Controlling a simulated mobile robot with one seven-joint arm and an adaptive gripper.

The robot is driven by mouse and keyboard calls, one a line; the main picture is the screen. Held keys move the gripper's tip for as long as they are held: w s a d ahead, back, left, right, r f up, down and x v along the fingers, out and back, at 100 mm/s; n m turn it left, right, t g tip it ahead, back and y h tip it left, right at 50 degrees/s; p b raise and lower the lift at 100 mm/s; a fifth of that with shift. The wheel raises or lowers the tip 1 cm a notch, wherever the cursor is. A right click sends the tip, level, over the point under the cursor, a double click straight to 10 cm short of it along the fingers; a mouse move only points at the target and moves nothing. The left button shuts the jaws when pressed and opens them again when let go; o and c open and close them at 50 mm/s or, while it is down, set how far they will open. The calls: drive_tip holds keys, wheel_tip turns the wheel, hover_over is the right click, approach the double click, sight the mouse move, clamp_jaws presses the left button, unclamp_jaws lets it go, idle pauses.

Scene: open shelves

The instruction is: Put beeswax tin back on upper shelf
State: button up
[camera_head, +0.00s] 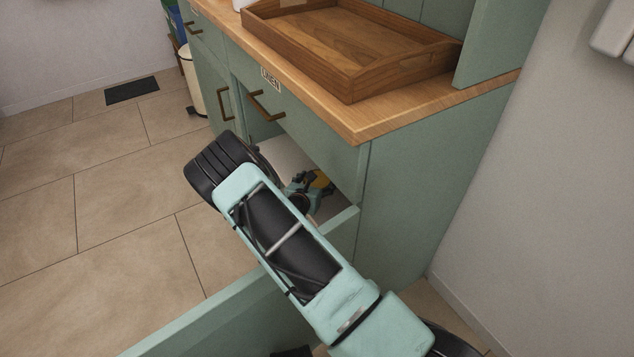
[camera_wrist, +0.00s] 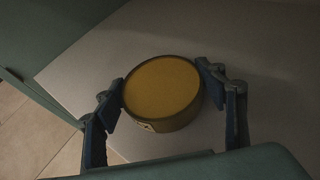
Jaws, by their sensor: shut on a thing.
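The beeswax tin (camera_wrist: 162,88) is round and low, with a dull yellow top and a pale label patch on its side. In the wrist view my gripper (camera_wrist: 161,94) has one finger on each side of the tin and is shut on it. The tin is over a pale flat surface (camera_wrist: 255,115); I cannot tell whether it touches it. My arm hides part of the opening. The upper shelf is not clearly in view.
A wooden tray (camera_head: 350,62) stands on the wooden countertop (camera_head: 420,107) above the opening. An open green panel (camera_head: 235,312) juts out below my arm. A labelled front with a dark handle (camera_head: 266,105) is above. Tiled floor (camera_head: 60,260) lies free to the left.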

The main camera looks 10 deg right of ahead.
drive_tip(key=o, duration=1.7)
drive_tip(key=shift+f, duration=0.1)
drive_tip(key=shift+c, duration=0.2)
drive_tip(key=shift+s+a+r, duration=0.15)
drive_tip(key=shift+s+r, duration=0.1)
drive_tip(key=shift+r, duration=0.05)
drive_tip(key=p+v, duration=0.4)
drive_tip(key=v, duration=0.6)
drive_tip(key=shift+s+a, duration=0.15)
drive_tip(key=shift+s, duration=0.1)
drive_tip(key=shift+s+a+r, duration=0.15)
drive_tip(key=shift+s, duration=0.2)
